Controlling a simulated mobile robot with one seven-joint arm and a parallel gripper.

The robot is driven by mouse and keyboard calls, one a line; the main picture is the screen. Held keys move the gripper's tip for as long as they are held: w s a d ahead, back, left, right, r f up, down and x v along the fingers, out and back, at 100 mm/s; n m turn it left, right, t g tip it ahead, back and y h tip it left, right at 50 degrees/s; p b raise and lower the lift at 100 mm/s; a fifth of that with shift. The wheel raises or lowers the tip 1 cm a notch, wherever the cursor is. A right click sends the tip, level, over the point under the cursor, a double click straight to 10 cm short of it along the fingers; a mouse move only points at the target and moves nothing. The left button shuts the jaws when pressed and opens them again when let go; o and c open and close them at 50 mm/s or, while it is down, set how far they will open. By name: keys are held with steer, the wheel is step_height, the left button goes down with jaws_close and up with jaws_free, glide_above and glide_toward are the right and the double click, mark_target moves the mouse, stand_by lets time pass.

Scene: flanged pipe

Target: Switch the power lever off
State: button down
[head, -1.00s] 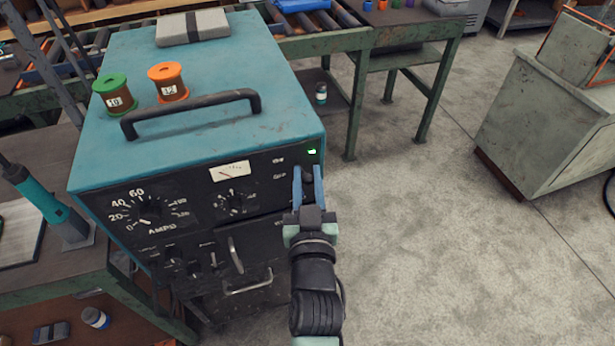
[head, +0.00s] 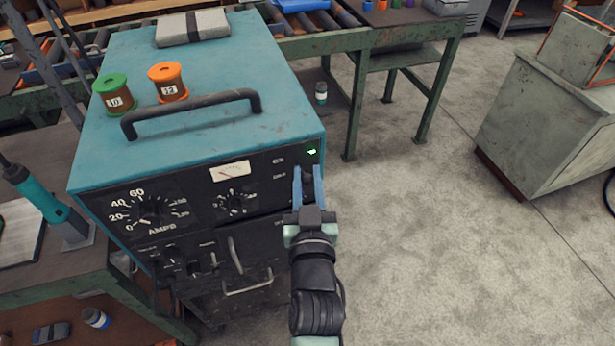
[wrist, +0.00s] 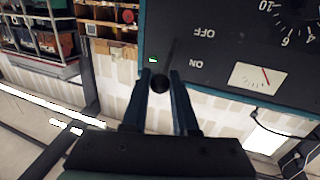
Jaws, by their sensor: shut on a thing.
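The power lever shows as a round black knob (wrist: 159,84) in the wrist view, between my fingertips. Its base is hard to make out against the dark front panel (wrist: 222,60). My gripper (head: 308,172) is shut on the knob at the upper right of the machine's front; in the head view the fingers mostly hide the lever. The wrist view shows the panel upside down, with an ON label (wrist: 196,64) and an OFF label (wrist: 204,33). The knob is nearer the ON level. A green lamp (head: 312,152) beside the lever is lit.
The blue machine (head: 210,75) carries a black handle (head: 190,110), a green-topped spool (head: 115,95), an orange spool (head: 168,82) and a grey block (head: 192,27) on top. Dials and small levers fill the front to the left. Open floor (head: 420,240) lies to the right.

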steer(key=shift+f+b, duration=0.15)
steer(key=shift+b, duration=0.15)
step_height(320, 180, down, 6)
steer(key=m+t+h+b, duration=0.3)
steer(key=t+b, duration=0.6)
steer(key=b, duration=2.6)
steer(key=shift+f+m, duration=0.25)
steer(key=shift+m, duration=0.65)
steer(key=shift+r+m+b, duration=0.1)
steer(key=shift+m+b, duration=0.2)
steer(key=shift+b, duration=0.4)
steer(key=c, duration=0.7)
jaws_free()
steer(key=v, duration=1.3)
steer(key=shift+w+a+f, duration=0.1)
steer(key=shift+w+f, duration=0.1)
steer(key=shift+w, duration=0.05)
